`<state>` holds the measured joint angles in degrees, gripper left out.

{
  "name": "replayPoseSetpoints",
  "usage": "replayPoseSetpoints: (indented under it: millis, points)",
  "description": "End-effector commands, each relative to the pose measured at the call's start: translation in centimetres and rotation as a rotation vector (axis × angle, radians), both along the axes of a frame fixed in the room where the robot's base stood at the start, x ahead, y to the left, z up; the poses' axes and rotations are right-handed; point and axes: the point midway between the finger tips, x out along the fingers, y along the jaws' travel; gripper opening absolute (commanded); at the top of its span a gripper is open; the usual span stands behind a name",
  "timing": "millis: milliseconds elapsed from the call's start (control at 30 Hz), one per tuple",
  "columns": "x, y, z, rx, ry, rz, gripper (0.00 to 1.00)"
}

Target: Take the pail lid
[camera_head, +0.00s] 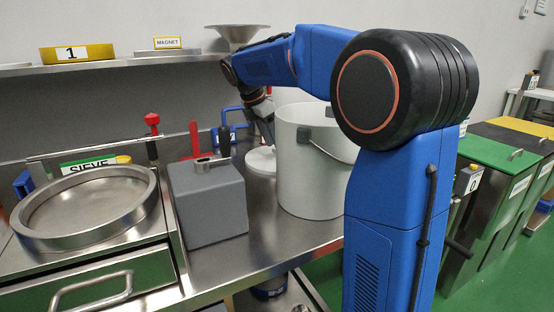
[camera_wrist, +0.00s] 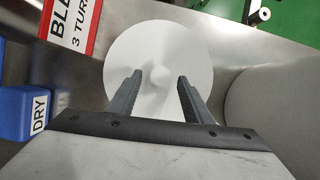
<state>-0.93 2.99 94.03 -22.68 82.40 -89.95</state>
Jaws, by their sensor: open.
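The pail lid is a round white disc with a small raised knob at its middle. It lies on the steel counter in the wrist view (camera_wrist: 145,45), and part of it shows behind the grey block in the head view (camera_head: 260,161). My gripper (camera_wrist: 156,78) is open above the lid, its two grey fingers spread to either side of the knob and apart from it. The white pail (camera_head: 311,175) stands on the counter just right of the lid, and its pale curved side shows in the wrist view (camera_wrist: 275,105). My arm hides part of the pail's rim.
A grey block (camera_head: 208,205) with a metal piece on top stands left of the lid. A red-and-white sign (camera_wrist: 82,22) and a blue block marked DRY (camera_wrist: 22,112) are close to the lid's left. A round steel sieve (camera_head: 87,207) sits farther left.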

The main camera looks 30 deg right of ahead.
Motion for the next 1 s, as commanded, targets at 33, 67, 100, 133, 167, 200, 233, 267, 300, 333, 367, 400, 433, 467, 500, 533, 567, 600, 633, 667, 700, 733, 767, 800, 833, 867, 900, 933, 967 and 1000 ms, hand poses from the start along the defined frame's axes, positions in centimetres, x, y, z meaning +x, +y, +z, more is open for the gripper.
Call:
replayPoseSetpoints:
  millis: [33,67,100,133,167,200,233,267,300,333,367,400,433,467,500,533,567,600,633,667,700,733,767,800,833,867,900,933,967,1000]
  points:
    - [0.0,-0.3,-0.7,0.0,0.003,-0.001,0.46]
    - [0.0,-0.4,-1.0,0.0,0.003,-0.001,0.46]
    - [0.0,-0.6,-1.4,0.0,0.002,-0.001,0.46]
    - [0.0,-0.7,-1.6,0.0,0.001,0.0,0.46]
    - [0.0,-0.7,-1.8,0.0,0.001,0.0,0.46]
    - [0.0,-0.8,-2.0,0.0,0.001,0.0,0.46]
    - [0.0,-0.9,-2.0,0.0,0.001,0.0,0.46]
    - [0.0,-0.9,-2.1,0.0,0.001,0.0,0.46]
    - [0.0,-0.9,-2.1,0.0,0.001,0.0,0.46]
    - [0.0,-0.9,-2.1,0.0,0.001,0.0,0.46]
    - [0.0,-0.9,-2.1,0.0,0.001,0.0,0.46]
    - [0.0,-0.9,-2.1,0.0,0.001,0.0,0.46]
    - [0.0,-0.9,-2.1,0.0,0.001,0.0,0.46]
    - [0.0,-0.9,-2.1,0.0,0.001,0.0,0.46]
    - [0.0,-0.9,-2.1,0.0,0.001,0.0,0.36]
    - [0.0,-0.9,-2.1,0.0,0.0,0.0,0.29]
    - [0.0,-0.9,-2.1,0.0,0.0,0.0,0.22]
    - [0.0,-0.9,-2.1,0.0,0.0,0.0,0.12]
    - [0.0,-0.9,-2.1,0.0,0.0,0.0,0.05]
    - [0.0,-0.9,-2.1,0.0,0.0,0.0,0.0]
    - [0.0,-0.9,-2.1,0.0,0.0,0.0,0.0]
    - [0.0,-0.9,-2.1,0.0,0.0,0.0,0.0]
    - [0.0,-0.9,-2.1,0.0,0.0,0.0,0.0]
    - [0.0,-0.9,-2.1,0.0,0.0,0.0,0.0]
    - [0.0,-0.9,-2.1,0.0,0.0,0.0,0.0]
    - [0.0,-0.9,-2.1,0.0,0.0,0.0,0.0]
    - [0.0,-0.9,-2.0,0.0,0.0,0.0,0.0]
    - [0.1,-0.9,-2.0,0.0,0.0,0.0,0.0]
    - [0.1,-0.9,-1.9,0.0,-0.001,0.0,0.0]
    - [0.1,-0.9,-1.6,0.0,-0.001,0.0,0.0]
